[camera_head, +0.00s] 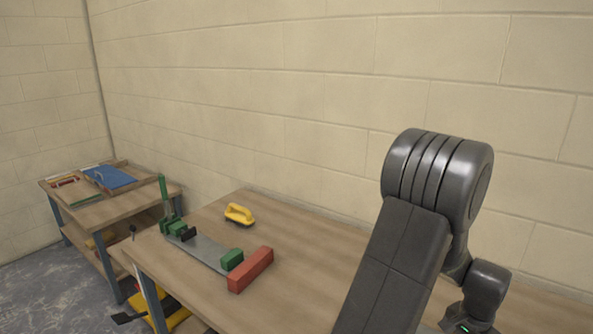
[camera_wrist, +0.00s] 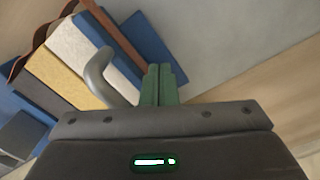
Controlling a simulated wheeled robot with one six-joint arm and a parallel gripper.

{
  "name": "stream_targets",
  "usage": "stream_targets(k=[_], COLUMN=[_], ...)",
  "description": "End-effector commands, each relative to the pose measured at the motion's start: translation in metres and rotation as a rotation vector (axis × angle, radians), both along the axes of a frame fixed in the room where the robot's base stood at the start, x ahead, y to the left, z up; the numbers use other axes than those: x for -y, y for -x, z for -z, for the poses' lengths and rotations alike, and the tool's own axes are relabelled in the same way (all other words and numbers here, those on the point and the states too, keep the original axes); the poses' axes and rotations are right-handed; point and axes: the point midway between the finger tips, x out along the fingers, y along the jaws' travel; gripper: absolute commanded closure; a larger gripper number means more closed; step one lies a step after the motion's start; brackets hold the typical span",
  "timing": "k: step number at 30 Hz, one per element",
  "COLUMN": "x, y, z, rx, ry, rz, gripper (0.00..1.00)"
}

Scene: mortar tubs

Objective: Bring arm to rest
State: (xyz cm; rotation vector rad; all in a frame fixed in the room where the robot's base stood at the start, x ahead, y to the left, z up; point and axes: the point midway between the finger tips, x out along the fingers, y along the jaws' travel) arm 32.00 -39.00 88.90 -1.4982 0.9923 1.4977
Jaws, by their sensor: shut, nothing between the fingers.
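My gripper (camera_wrist: 161,84) shows in the wrist view as two green fingers side by side, closed together with nothing between them. In the head view my dark arm rises at the right in front of the wall and is bent over at the top. The gripper's fingers cannot be made out in the head view.
The wooden workbench (camera_head: 308,277) carries a red block (camera_head: 250,270), a metal plate (camera_head: 205,252) with green pieces, and a yellow-handled tool (camera_head: 239,214). A second table (camera_head: 115,205) holds a blue item (camera_head: 109,177). A grey curved handle (camera_wrist: 98,72) lies near the fingers.

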Motion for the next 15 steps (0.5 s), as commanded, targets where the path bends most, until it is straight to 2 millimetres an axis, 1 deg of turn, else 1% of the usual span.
stream_targets(k=[10, 15], x=[0.0, -0.002], y=[0.0, -0.002], z=[-0.001, -0.014], rx=[0.0, 0.0], ry=[0.0, 0.0], rz=[0.0, -0.001], gripper=[1.0, 1.0])
